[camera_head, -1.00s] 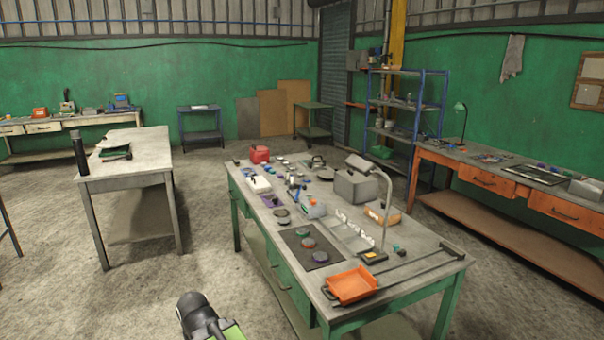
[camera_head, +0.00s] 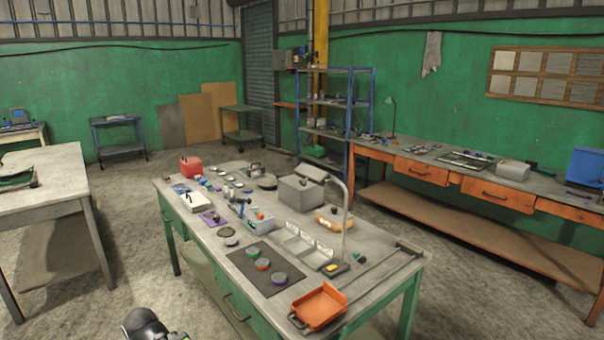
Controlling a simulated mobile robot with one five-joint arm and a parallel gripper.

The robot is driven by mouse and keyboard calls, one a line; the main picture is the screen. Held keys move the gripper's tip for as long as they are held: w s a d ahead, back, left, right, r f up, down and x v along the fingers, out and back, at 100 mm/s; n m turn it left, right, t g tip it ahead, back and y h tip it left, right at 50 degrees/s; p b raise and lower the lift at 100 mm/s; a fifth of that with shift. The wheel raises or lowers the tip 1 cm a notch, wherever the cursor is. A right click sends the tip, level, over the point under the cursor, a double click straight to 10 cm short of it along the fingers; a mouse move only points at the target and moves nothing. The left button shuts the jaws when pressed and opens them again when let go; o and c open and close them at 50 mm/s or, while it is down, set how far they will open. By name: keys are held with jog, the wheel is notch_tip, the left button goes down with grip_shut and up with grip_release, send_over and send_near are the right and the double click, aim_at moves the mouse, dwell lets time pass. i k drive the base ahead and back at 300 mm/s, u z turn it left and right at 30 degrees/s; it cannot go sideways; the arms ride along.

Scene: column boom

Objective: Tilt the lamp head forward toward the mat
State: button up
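The desk lamp stands on the green workbench, with a grey head (camera_head: 313,172) on a thin curved neck (camera_head: 346,215). Its base (camera_head: 335,269) is black and yellow. A dark rounded part of my arm shows at the bottom edge, well short of the bench. My gripper's fingers are not in view.
An orange tray (camera_head: 319,307) sits at the bench's near corner, beside a long dark bar (camera_head: 375,276). A clear divided tray (camera_head: 301,246) lies between mat and lamp. Several small items crowd the far half. Open floor lies left of the bench.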

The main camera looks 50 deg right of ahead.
aim_at(308, 172)
jog(key=i, duration=1.15)
jog(key=u, duration=0.2)
